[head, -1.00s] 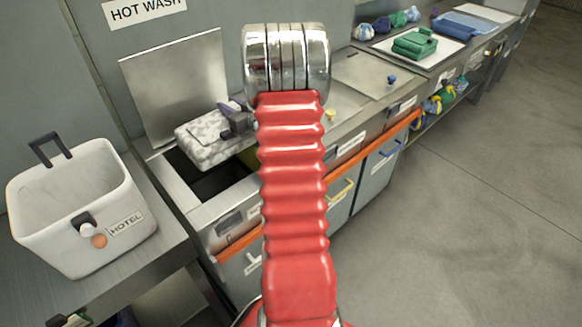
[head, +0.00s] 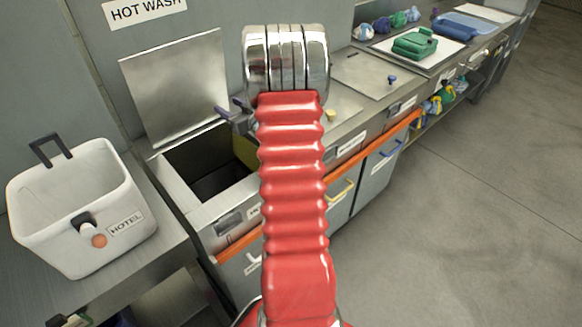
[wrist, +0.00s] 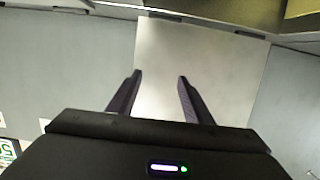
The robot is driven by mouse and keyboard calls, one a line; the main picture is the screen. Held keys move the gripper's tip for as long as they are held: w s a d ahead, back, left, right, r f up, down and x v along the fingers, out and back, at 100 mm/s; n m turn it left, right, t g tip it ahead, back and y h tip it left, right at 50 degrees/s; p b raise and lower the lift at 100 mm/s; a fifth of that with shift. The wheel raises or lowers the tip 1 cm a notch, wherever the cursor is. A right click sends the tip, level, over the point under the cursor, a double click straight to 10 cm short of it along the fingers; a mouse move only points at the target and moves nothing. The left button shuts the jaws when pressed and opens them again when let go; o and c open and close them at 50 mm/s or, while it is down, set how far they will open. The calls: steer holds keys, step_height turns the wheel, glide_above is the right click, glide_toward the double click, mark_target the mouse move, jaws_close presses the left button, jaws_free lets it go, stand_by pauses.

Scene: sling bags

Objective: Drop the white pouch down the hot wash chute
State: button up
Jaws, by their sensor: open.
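The hot wash chute (head: 222,192) is an open dark square hole in the metal counter, under the "HOT WASH" sign (head: 144,10). Its metal lid (head: 175,85) stands raised behind it and also shows in the wrist view (wrist: 225,75). My gripper (head: 230,112) is above the far side of the opening, partly hidden by my red arm. In the wrist view my gripper (wrist: 160,76) has its fingers apart with nothing between them. The white pouch is out of sight in both current views; the inside of the chute is too dark to make out.
A white "HOTEL" bin (head: 80,205) stands on the left counter. The floor at right is clear.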

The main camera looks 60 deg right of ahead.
steer(key=v, duration=1.3)
steer(key=shift+s+a, duration=0.2)
steer(key=shift+s, duration=0.1)
steer(key=shift+w, duration=0.1)
stand_by(0.4)
steer(key=w+a+r+g+h, duration=0.1)
steer(key=w+a+r+g, duration=0.2)
steer(key=a, duration=0.5)
steer(key=w+a+r+g, duration=0.1)
steer(key=a+r+g, duration=0.1)
steer(key=a+r, duration=0.55)
steer(key=s+a+n+g+y, duration=0.1)
steer(key=s+a, duration=0.4)
steer(key=a, duration=0.4)
steer(key=s+a+f+n+g+y, duration=0.1)
steer(key=s+a+g+y, duration=0.1)
steer(key=s+a, duration=0.4)
steer(key=s+a+f+n+g+y, duration=0.1)
steer(key=s+a, duration=0.5)
steer(key=a, duration=0.6)
steer(key=shift+a+g+y, duration=0.25)
steer(key=shift+g+y, duration=0.25)
steer(key=shift+y, duration=0.2)
